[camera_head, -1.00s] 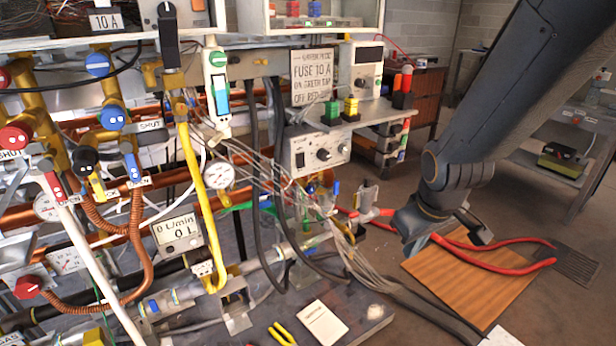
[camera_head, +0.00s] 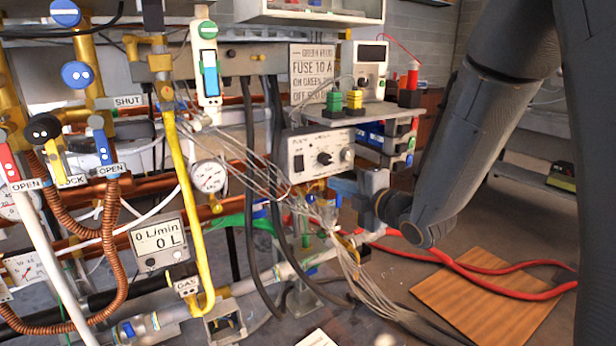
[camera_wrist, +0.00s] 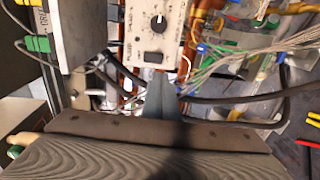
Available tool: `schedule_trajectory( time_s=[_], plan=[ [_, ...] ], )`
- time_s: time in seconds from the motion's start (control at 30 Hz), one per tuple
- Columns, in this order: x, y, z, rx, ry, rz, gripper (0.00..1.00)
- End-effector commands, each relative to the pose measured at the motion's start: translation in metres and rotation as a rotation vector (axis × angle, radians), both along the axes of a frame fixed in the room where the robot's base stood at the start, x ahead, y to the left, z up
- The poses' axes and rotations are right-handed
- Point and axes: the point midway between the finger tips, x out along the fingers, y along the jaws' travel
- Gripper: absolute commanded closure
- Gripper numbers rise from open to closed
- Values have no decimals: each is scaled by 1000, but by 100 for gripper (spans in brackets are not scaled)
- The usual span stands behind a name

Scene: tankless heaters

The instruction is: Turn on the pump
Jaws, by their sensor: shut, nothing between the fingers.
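In the wrist view, a pale panel (camera_wrist: 173,42) shows a black knob (camera_wrist: 158,22) and a dark rectangular switch (camera_wrist: 153,57). I cannot tell whether that switch is on or off. My gripper (camera_wrist: 161,88) is shut and empty, its tip just below the panel's lower edge in that picture. In the head view my gripper (camera_head: 371,188) is right of and below the box. No pump is clearly identifiable.
Grey cables (camera_head: 247,165) and a bundle of thin wires (camera_head: 345,255) hang left of and below my gripper. A shelf (camera_head: 350,118) with green and yellow blocks juts out above the box. Red hoses (camera_head: 470,268) lie near a wooden board (camera_head: 490,305).

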Motion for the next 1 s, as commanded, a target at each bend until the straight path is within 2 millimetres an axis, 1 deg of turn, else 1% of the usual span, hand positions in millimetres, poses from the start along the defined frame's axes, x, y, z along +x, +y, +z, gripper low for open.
schedule_trajectory(
  time_s=[0.17,0.33,0.47,0.8,1.0],
  plan=[
    [1,0,0,0,1,-1,100],
    [11,9,-2,0,1,1,100],
    [30,21,-5,1,2,1,100],
    [84,58,-13,2,2,0,100],
    [106,72,-16,2,2,-1,100]
  ],
)
